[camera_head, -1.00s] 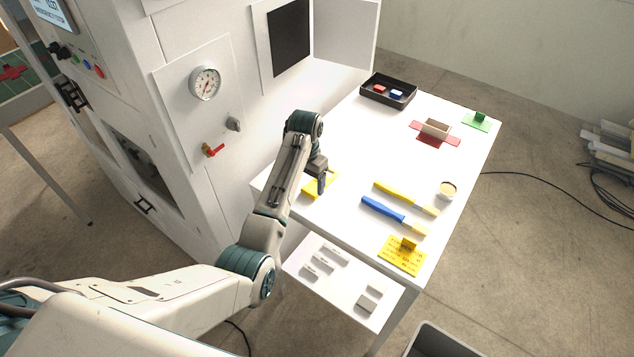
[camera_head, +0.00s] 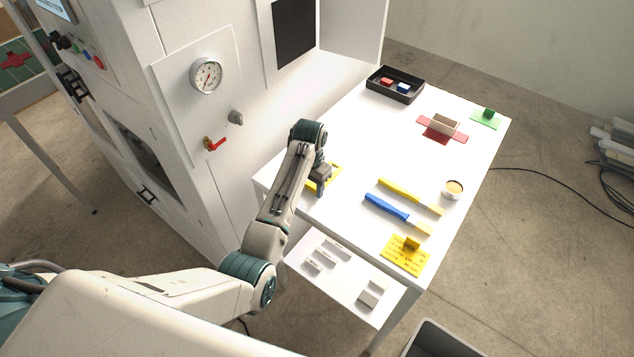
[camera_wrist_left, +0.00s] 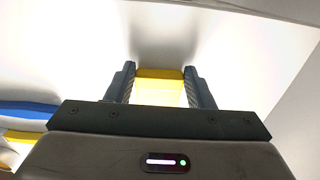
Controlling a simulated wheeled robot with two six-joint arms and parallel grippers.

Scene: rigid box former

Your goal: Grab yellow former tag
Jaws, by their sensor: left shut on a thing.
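A flat yellow former tag (camera_head: 333,175) is at the left part of the white table, partly hidden behind my left gripper (camera_head: 320,190). In the left wrist view, a yellow block of the tag (camera_wrist_left: 159,74) sits between the two fingers of my left gripper (camera_wrist_left: 158,88), which is shut on it. Whether the tag touches the table or hangs just above it I cannot tell. Another yellow tag (camera_head: 398,258), with printed lines and an upright yellow block, lies at the table's front corner. My right gripper is not in view.
A blue-handled tool (camera_head: 388,208) and a yellow-handled tool (camera_head: 402,190) lie right of the gripper, near a small cup (camera_head: 453,190). A black tray (camera_head: 378,90), a red former (camera_head: 457,138) and a green tag (camera_head: 480,122) are farther back. The white machine (camera_head: 200,130) stands on the left.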

